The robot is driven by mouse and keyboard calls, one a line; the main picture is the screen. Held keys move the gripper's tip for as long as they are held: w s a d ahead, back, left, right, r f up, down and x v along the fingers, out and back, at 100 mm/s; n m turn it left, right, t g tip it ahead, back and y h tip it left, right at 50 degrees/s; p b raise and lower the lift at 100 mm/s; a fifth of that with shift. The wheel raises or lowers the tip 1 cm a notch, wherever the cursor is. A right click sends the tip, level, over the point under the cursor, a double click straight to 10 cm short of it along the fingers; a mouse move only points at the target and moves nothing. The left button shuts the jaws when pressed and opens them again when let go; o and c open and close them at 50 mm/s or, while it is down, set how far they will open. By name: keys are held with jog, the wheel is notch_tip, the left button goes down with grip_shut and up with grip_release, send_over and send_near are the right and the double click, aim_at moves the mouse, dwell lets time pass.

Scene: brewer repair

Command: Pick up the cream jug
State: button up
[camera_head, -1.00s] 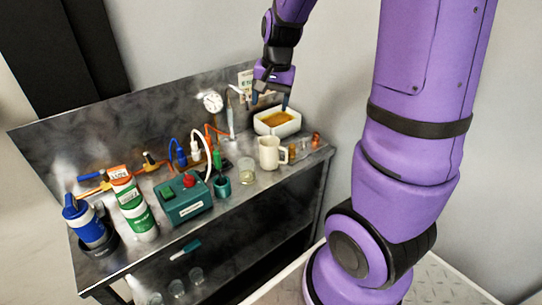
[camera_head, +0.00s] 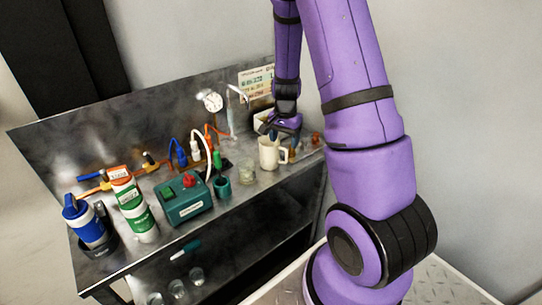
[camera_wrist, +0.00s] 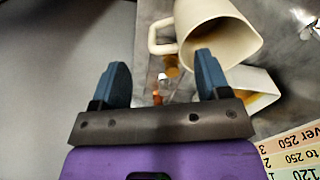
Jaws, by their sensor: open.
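The cream jug (camera_head: 268,153) stands upright toward the right end of the metal bench, its handle on the right. In the wrist view the jug (camera_wrist: 225,35) is at the top, its open mouth toward the camera and its handle (camera_wrist: 158,38) on the left. My gripper (camera_head: 283,138) is just above and behind the jug, partly hidden by it or overlapping it in the head view. In the wrist view my gripper (camera_wrist: 161,75) is open and empty, with its fingertips short of the handle and one close to the jug's rim. Contact cannot be told.
A white tray (camera_head: 259,121) is mostly hidden behind my gripper. A glass (camera_head: 246,172) stands left of the jug, small copper and brass parts (camera_head: 316,139) right of it. A green box (camera_head: 183,203), bottles and cables fill the left. A printed card (camera_wrist: 294,150) shows in the wrist view.

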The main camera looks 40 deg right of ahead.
aim_at(273, 154)
jog(key=shift+w+f, duration=0.2)
jog(key=shift+f, duration=2.75)
jog(key=c, duration=1.1)
jog(key=shift+r, duration=0.25)
